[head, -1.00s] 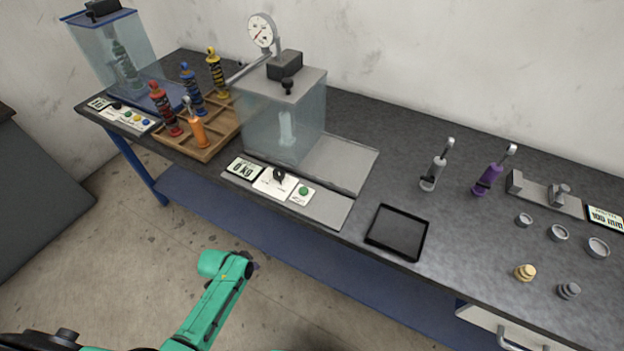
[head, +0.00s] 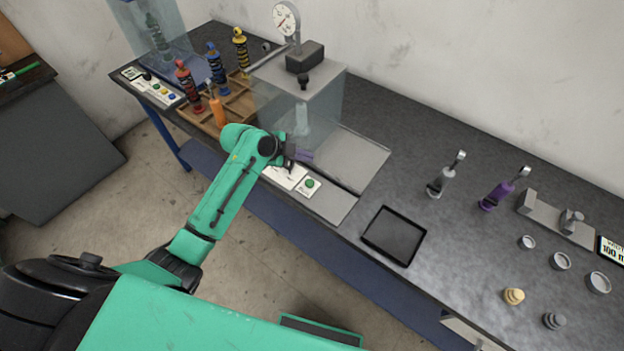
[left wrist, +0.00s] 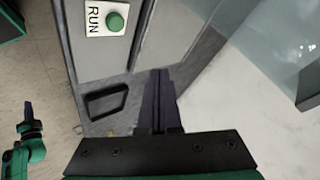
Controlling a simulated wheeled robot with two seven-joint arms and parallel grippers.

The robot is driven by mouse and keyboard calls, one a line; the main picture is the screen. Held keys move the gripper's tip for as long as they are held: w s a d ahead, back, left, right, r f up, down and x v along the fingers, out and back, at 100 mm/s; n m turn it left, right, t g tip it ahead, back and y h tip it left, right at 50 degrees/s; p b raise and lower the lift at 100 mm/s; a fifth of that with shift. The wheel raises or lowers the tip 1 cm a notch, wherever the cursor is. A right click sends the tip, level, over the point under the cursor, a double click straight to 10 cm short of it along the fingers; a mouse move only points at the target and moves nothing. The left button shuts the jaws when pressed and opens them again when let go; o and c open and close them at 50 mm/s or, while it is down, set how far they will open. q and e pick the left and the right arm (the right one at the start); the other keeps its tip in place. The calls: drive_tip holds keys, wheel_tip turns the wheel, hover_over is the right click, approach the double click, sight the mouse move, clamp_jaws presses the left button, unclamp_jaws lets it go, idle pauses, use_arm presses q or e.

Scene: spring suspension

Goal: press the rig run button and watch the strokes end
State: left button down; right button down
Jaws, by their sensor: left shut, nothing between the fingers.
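The run button is a green cap on a white plate; it shows in the head view (head: 310,183) and, beside the word RUN, in the left wrist view (left wrist: 116,22). The rig (head: 328,85) is a clear-walled box with a grey top and a dial gauge (head: 286,19); a pale upright part stands inside. My left gripper (head: 304,155) is shut and empty, above the rig's front, up and left of the button and apart from it. Its dark fingers also show in the left wrist view (left wrist: 160,73). My arm hides the rig's display and knob. What looks like my right gripper (left wrist: 28,106) is small at the left.
A wooden rack (head: 238,103) with several coloured shock absorbers stands left of the rig. A black tray (head: 394,236) lies to the right. Grey (head: 446,175) and purple (head: 497,191) shock absorbers, rings and small weights stand farther right. The bench between them is clear.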

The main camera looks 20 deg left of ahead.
sight(306, 183)
use_arm(q)
drive_tip(key=shift+s, duration=0.1)
wheel_tip(306, 183, down, 9)
drive_tip(key=b, duration=0.6)
drive_tip(key=shift+b, duration=0.4)
idle(1.4)
drive_tip(key=shift+f+b, duration=0.3)
drive_tip(key=shift+f, duration=0.1)
